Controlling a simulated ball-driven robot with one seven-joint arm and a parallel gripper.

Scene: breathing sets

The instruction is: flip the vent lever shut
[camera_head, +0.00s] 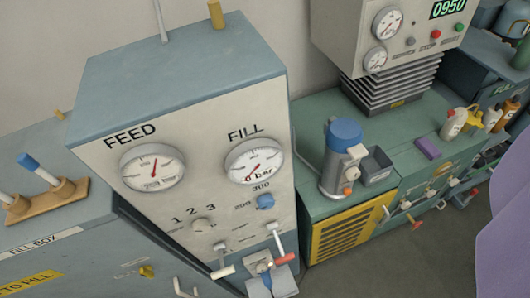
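A filling panel (110,190) with a cream front and blue-grey top stands left of centre. It carries FEED (152,168) and FILL (254,161) gauges. Low on its front are two small levers, one with a pale handle (222,271) and one with a red handle (284,260). Their labels are too small to read, so I cannot tell for certain which is the vent lever or how it is set. A blue knob (265,201) and a pale knob (202,225) sit above them. No gripper fingers can be made out, and nothing is seen touching the levers.
A gauge unit (405,45) stands behind. Floor shows at lower right. A lavender shape (505,215) fills the right edge.

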